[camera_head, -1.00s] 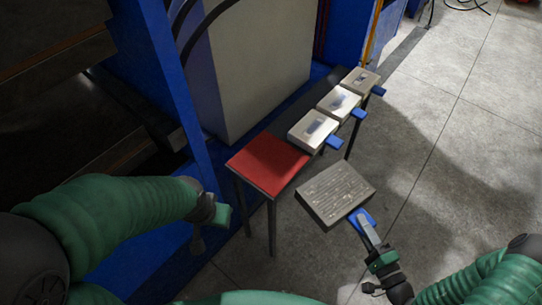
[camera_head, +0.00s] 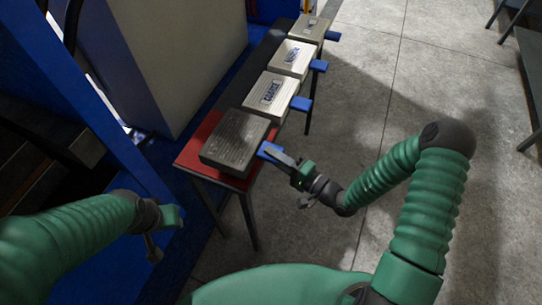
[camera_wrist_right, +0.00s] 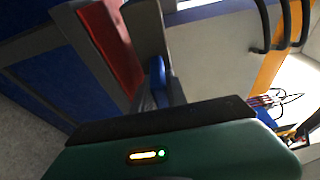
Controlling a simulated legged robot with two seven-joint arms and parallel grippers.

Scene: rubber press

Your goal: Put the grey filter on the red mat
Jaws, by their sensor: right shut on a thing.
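The grey filter (camera_head: 236,139) is a flat ribbed block with a blue handle (camera_head: 270,150). In the head view it is over the red mat (camera_head: 192,150), covering much of it; I cannot tell whether it touches the mat. My right gripper (camera_head: 284,158) is shut on the blue handle, at the filter's right side. In the right wrist view the blue handle (camera_wrist_right: 158,80) shows beyond the gripper, and part of the red mat (camera_wrist_right: 112,45) shows at upper left. My left gripper (camera_head: 166,218) hangs at the lower left, away from the mat; its jaw opening is unclear.
Several light blocks with blue handles, such as the nearest one (camera_head: 269,94), stand in a row on the dark narrow table (camera_head: 232,92) behind the filter. A blue machine frame (camera_head: 100,110) rises at left. Open floor (camera_head: 370,100) lies to the right.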

